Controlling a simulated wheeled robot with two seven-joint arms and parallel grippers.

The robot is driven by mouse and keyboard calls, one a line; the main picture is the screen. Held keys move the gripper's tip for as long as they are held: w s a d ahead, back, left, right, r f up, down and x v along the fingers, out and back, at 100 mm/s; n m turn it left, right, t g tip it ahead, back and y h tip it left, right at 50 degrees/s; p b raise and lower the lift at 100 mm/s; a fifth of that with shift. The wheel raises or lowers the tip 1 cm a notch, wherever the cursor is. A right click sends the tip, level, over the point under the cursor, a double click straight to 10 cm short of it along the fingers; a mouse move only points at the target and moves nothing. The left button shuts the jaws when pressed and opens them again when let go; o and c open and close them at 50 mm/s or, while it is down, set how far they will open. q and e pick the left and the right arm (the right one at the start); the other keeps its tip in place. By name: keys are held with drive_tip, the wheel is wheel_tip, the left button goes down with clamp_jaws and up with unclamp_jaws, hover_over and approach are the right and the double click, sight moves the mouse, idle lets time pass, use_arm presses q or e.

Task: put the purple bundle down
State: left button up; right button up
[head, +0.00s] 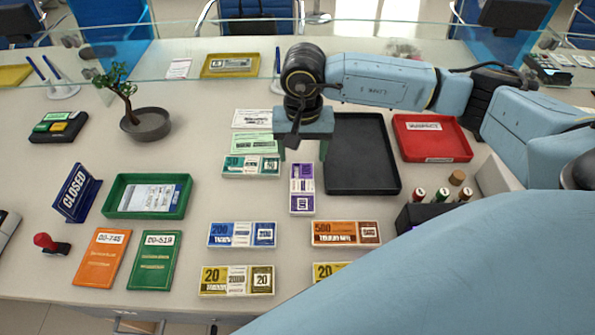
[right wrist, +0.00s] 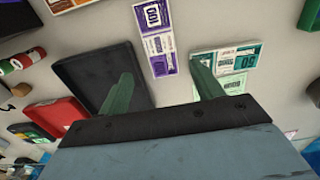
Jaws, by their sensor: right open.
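The purple bundle (head: 302,190) lies flat on the counter, left of the black tray (head: 361,180) and right of the teal bundle (head: 251,166). It also shows in the right wrist view (right wrist: 156,38), lying beyond my fingertips. My right gripper (head: 303,150) is above the counter near the far end of the purple bundle. Its two green fingers are spread with nothing between them in the right wrist view (right wrist: 165,85). It looks apart from the bundle. My left gripper does not show.
Blue (head: 242,234), orange (head: 346,233) and yellow (head: 237,280) bundles lie nearer the front edge. A red tray (head: 432,138) stands right of the black tray, with stamps (head: 442,194) in front of it. A green tray (head: 147,196) is at left. A glass screen (head: 205,50) runs along the back.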

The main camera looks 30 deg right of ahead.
drive_tip(key=b, duration=0.2)
hover_over(304, 187)
wheel_tip(304, 187, down, 4)
drive_tip(key=shift+w+a+f, duration=0.1)
drive_tip(key=shift+w+a, duration=0.05)
wheel_tip(304, 187, down, 2)
drive_tip(key=shift+w+f+b, duration=0.1)
drive_tip(key=shift+f+b, duration=0.1)
drive_tip(key=shift+b, duration=0.4)
drive_tip(key=shift+f, duration=0.3)
drive_tip(key=f, duration=0.1)
drive_tip(key=f+b, duration=0.1)
drive_tip(key=f, duration=0.1)
drive_tip(key=f+b, duration=0.1)
drive_tip(key=shift+s+f, duration=0.25)
drive_tip(key=shift+s, duration=0.05)
drive_tip(key=shift+f, duration=0.1)
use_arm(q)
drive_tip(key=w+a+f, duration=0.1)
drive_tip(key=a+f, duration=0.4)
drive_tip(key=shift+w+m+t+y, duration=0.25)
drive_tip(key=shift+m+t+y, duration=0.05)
